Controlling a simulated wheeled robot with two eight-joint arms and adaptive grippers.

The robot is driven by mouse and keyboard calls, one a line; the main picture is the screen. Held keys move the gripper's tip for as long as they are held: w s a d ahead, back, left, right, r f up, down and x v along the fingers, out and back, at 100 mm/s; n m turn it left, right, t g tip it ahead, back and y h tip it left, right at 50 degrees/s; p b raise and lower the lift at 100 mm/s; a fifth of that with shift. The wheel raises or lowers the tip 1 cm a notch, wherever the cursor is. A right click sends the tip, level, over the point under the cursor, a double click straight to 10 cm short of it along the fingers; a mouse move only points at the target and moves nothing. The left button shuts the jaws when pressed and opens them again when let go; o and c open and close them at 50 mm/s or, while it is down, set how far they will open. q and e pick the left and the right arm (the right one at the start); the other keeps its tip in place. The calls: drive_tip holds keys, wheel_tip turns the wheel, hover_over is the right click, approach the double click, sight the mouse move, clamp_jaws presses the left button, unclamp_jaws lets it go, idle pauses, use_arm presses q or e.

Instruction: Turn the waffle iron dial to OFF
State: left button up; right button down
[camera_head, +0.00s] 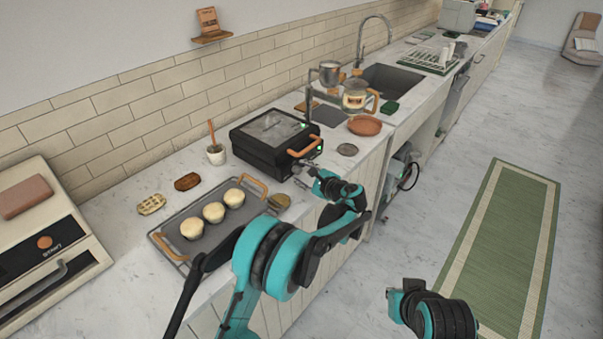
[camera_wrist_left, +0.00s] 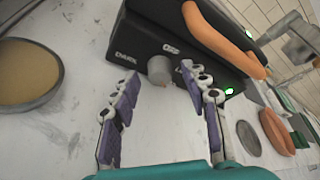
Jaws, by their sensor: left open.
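The black waffle iron (camera_head: 270,140) stands on the counter with its lid down and an orange handle (camera_head: 304,146) at the front. In the left wrist view its front (camera_wrist_left: 135,45) carries a grey round dial (camera_wrist_left: 159,71), with an OFF label above it and DARK to its left. A green light (camera_wrist_left: 229,91) glows on the front. My left gripper (camera_head: 306,172) is open in front of it. In the left wrist view its fingertips (camera_wrist_left: 160,78) are either side of the dial; contact and the dial's pointer are unclear. My right gripper (camera_head: 392,299) is low over the floor, its fingers unclear.
A tray (camera_head: 215,263) with several pale round items lies left of the waffle iron. A glass jug (camera_head: 355,98), a terracotta dish (camera_head: 364,125) and a small grey disc (camera_head: 347,150) are to its right. A bowl (camera_wrist_left: 28,75) shows in the left wrist view.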

use_arm(q)
drive_tip(key=v, duration=1.1)
drive_tip(key=shift+s, duration=0.15)
drive_tip(key=shift+d, duration=0.1)
